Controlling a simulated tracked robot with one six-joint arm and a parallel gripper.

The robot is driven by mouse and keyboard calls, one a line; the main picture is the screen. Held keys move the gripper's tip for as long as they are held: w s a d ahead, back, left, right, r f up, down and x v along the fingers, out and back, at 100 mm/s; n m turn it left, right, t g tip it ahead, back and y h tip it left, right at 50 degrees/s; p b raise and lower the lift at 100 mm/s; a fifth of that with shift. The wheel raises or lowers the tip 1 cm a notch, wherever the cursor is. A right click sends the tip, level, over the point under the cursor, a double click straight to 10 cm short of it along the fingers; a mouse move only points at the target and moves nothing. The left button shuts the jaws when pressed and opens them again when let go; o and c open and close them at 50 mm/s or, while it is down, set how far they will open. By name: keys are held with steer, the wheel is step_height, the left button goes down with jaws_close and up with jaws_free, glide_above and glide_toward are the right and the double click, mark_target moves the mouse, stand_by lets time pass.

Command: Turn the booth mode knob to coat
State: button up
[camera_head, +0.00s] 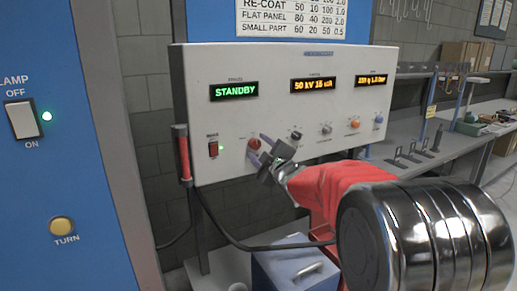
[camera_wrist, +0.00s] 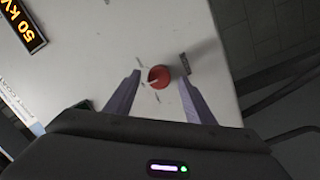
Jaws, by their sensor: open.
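The red mode knob (camera_head: 254,143) is on the front of the white control panel (camera_head: 292,165), below the green display (camera_head: 234,91) reading STANDBY. In the wrist view the red knob (camera_wrist: 160,76) shows a pale pointer line toward the lower left, with small marks around it too small to read. My gripper (camera_head: 257,148) is at the panel by the knob. In the wrist view its two purple fingers (camera_wrist: 159,72) are open, one on each side of the knob, with a gap on both sides.
A blue wall panel (camera_head: 75,150) stands at the left.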

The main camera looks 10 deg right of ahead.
steer(key=shift+w+a, duration=0.1)
steer(key=shift+w, duration=0.45)
steer(key=shift+c, duration=0.5)
steer(key=c, duration=1)
steer(key=shift+o, duration=0.2)
steer(key=shift+m, duration=0.4)
steer(key=m, duration=0.4)
steer(key=shift+m+g, duration=0.3)
steer(key=m, duration=0.5)
steer(key=shift+r+m+g+y, duration=0.1)
steer(key=shift+m+g+y, duration=0.2)
steer(key=shift+m+g, duration=0.1)
